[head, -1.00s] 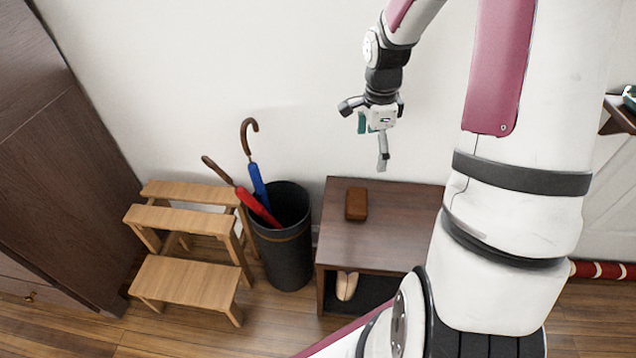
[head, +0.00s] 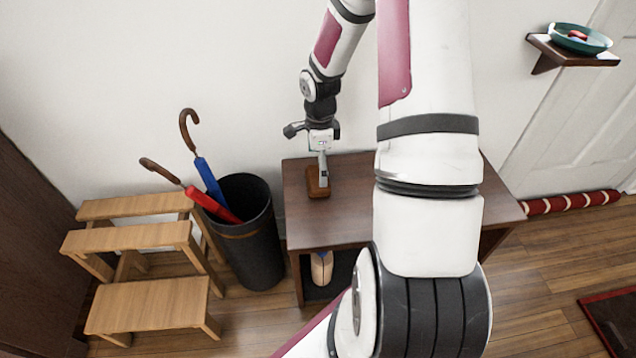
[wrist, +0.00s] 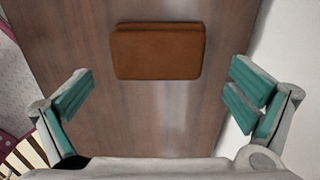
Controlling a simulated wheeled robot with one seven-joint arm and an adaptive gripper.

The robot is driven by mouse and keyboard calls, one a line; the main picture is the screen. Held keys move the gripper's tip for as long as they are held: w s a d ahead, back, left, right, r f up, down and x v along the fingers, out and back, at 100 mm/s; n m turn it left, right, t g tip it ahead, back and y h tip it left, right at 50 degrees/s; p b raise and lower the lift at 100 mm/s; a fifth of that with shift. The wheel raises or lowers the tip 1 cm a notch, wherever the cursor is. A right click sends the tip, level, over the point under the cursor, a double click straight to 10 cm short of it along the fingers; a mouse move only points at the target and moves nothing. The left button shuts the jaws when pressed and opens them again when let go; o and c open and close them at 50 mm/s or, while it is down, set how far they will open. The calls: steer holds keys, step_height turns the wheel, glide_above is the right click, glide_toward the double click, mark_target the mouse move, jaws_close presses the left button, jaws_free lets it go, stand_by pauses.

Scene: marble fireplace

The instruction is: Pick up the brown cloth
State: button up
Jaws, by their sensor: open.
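The brown cloth (head: 318,187) looks like a small folded, rounded block. It lies on the left part of the dark wooden bench top, near the wall. In the wrist view the cloth (wrist: 158,51) lies flat, ahead of and between the lines of the two fingers. My gripper (head: 322,172) points down over the cloth and partly hides it in the head view. In the wrist view my gripper (wrist: 160,95) is open, its teal finger pads wide apart with nothing between them. The cloth is not gripped.
The bench (head: 345,228) has bare top around the cloth; slippers (head: 321,268) sit below. A dark bin (head: 252,245) with red and blue umbrellas stands left of it, beside a wooden step stool (head: 150,305). A wall shelf (head: 560,52) holds a teal bowl (head: 581,40).

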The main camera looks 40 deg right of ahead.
mark_target(318, 176)
steer(key=f+b, duration=0.1)
steer(key=f, duration=0.1)
steer(key=f+b, duration=0.1)
steer(key=f, duration=0.2)
steer(key=shift+a, duration=0.2)
steer(key=c, duration=0.8)
steer(key=shift+c, duration=0.2)
steer(key=shift+r, duration=0.1)
steer(key=shift+r+p, duration=0.3)
steer(key=shift+r, duration=0.5)
step_height(318, 176, up, 2)
steer(key=shift+r+p, duration=0.25)
steer(key=shift+p, duration=0.4)
steer(key=s+d+p, duration=0.1)
steer(key=s, duration=0.4)
steer(key=s+p, duration=0.1)
steer(key=s, duration=0.4)
steer(key=s+d+p, duration=0.1)
steer(key=s, duration=0.4)
steer(key=shift+s+d+r, duration=0.3)
steer(key=shift+s+r, duration=0.1)
